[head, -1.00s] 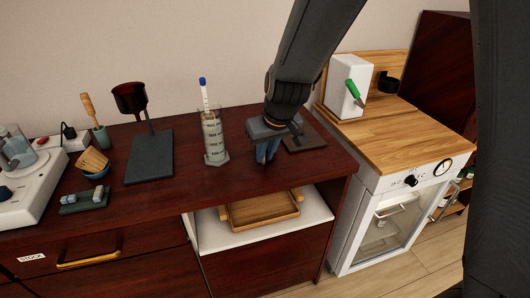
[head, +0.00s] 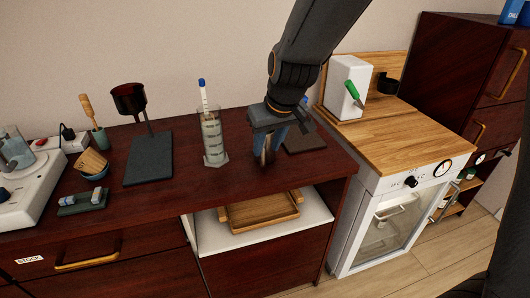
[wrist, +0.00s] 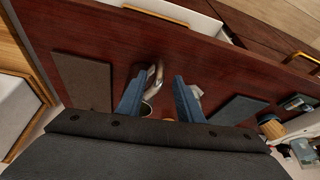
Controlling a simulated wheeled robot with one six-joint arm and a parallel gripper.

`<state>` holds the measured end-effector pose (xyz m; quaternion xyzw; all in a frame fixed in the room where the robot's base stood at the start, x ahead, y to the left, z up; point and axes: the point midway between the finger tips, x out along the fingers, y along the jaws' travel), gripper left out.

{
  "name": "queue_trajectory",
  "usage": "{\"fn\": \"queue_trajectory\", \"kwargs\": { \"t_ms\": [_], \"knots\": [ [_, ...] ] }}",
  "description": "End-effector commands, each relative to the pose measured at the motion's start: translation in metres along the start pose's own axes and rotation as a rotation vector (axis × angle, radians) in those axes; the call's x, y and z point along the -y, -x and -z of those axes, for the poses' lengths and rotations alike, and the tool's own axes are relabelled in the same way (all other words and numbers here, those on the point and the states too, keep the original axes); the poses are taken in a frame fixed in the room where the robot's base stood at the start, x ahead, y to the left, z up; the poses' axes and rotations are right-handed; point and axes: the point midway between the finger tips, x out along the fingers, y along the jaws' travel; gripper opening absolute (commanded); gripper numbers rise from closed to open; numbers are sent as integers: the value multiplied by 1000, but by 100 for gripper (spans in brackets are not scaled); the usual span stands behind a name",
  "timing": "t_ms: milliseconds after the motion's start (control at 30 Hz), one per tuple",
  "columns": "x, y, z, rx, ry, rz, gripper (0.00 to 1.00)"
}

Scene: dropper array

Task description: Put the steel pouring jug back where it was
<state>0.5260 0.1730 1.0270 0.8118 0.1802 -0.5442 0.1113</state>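The steel pouring jug (head: 265,152) shows as a narrow shiny shape under my gripper, over the dark red counter; the gripper hides much of it. In the wrist view its curved steel handle (wrist: 154,77) shows between the two blue fingers, nearer the left one. My gripper (head: 270,145) points down at the counter, right of the measuring cylinder. In the wrist view the fingers (wrist: 160,85) stand apart, with a gap beside the handle. I cannot tell whether the jug's base touches the counter.
A measuring cylinder (head: 213,140) with a blue-capped stick stands close left. A dark mat (head: 303,138) lies right of my gripper; another dark slab (head: 149,160) lies further left with a dark funnel holder (head: 130,100). A wooden tray (head: 262,213) sits below the counter.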

Motion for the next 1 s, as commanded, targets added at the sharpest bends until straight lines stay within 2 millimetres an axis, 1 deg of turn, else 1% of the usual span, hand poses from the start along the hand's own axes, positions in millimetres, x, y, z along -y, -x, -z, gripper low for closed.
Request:
{"fn": "queue_trajectory", "kwargs": {
  "t_ms": [33,100,300,400,533,567,600,667,767,800,833,867,900,1000],
  "knots": [
    [0,10,1,-5,0,-1,33],
    [0,22,1,-4,1,-1,33],
    [0,52,0,-2,0,0,33],
    [0,64,0,-1,1,0,33],
    [0,72,-1,0,-1,-1,33],
    [-2,72,-3,4,-5,-2,33],
    [-6,70,-9,14,-17,-6,33],
    [-19,65,-27,40,-52,-18,33],
    [-49,50,-78,110,-151,-51,33],
    [-60,45,-102,142,-195,-63,33],
    [-67,41,-119,164,-228,-73,33],
    [-74,39,-136,185,-259,-81,33],
    [-80,36,-157,211,-298,-91,33],
    [-90,32,-198,261,-372,-109,33]
  ]
}}
